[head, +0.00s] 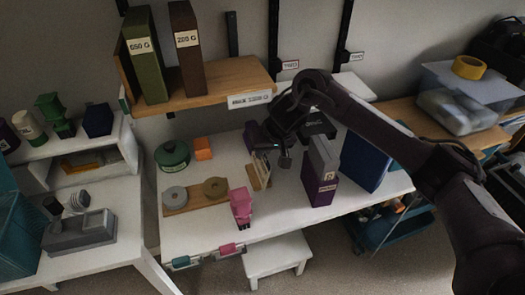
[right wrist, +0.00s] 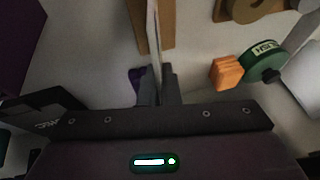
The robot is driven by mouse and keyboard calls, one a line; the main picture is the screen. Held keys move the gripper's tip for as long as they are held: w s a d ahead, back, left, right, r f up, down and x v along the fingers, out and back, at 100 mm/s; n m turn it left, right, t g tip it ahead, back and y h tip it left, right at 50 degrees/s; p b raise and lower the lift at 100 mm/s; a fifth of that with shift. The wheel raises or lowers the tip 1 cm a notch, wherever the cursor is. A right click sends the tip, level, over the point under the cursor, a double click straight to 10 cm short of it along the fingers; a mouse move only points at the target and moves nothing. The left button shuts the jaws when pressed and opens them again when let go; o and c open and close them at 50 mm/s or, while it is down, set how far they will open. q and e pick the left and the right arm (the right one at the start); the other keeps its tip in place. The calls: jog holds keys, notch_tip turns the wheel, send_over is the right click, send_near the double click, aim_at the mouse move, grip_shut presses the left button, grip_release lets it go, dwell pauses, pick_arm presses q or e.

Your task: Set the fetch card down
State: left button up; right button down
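My right gripper (head: 271,147) is above the middle of the white table. In the right wrist view its fingers (right wrist: 157,88) are closed around a thin pale upright sheet, seen edge-on, which looks like the fetch card (right wrist: 154,38). In the head view a pale panel, apparently the same card (head: 262,164), stands below the gripper by a small wooden base (head: 254,179). I cannot tell whether the card touches the wood or the table. My left gripper is not in view.
A purple and grey box (head: 320,178) and a blue binder (head: 365,162) stand to the right. A pink figure (head: 241,205), a board with two rolls (head: 196,196), a green tin (head: 172,156) and an orange block (head: 203,148) are left. A shelf (head: 222,82) overhangs the table's back.

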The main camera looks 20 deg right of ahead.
jog(key=c, duration=2)
grip_release()
jog(key=shift+f, duration=0.1)
jog(key=shift+c, duration=0.2)
jog(key=o, duration=0.4)
